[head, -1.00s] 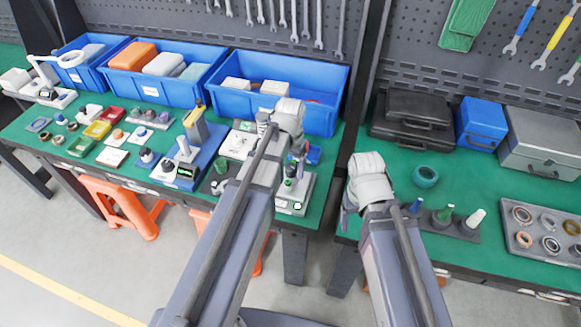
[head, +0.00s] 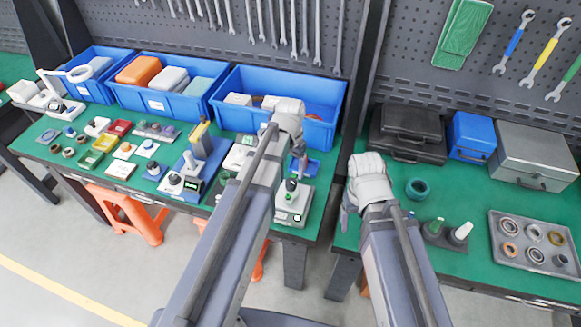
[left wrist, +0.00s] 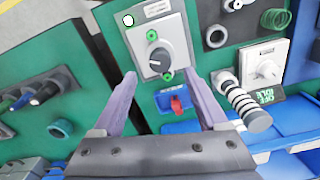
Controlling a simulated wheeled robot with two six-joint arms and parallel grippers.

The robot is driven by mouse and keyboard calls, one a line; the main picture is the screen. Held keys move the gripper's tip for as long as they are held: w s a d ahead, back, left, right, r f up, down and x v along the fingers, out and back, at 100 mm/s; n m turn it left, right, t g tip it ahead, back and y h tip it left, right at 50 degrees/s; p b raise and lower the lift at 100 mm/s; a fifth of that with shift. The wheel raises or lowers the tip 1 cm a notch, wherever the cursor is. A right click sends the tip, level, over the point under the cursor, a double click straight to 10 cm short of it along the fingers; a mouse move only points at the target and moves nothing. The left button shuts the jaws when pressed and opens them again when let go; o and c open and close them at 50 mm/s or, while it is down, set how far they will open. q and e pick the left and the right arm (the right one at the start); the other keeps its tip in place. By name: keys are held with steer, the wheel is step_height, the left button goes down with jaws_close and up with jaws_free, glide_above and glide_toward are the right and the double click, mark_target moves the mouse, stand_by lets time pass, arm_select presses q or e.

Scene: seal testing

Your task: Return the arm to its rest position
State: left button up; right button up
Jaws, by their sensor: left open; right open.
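My left arm reaches in over the left bench in the head view. Its gripper (head: 298,166) points down beside a grey-white device with a dark knob (head: 292,196). In the left wrist view the purple fingers (left wrist: 160,76) are spread apart with nothing gripped. The knob device (left wrist: 158,45) and a small blue block with a red part (left wrist: 174,101) show beyond and between them. My right gripper (head: 346,218) hangs at the left edge of the right bench. Its fingers are mostly hidden by its own wrist, and I see nothing held.
Blue bins (head: 233,118) line the back of the left bench. A teal ring (head: 417,188), small cone-tipped pieces (head: 462,232) and a grey tray of rings (head: 493,238) lie on the right bench. Dark cases (head: 408,132) stand behind. A gap separates the benches.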

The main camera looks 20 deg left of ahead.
arm_select(q)
steer(key=s+d+m+y, duration=0.1)
steer(key=s+d, duration=0.9)
steer(key=s, duration=0.4)
steer(key=shift+r, duration=0.15)
stand_by(0.5)
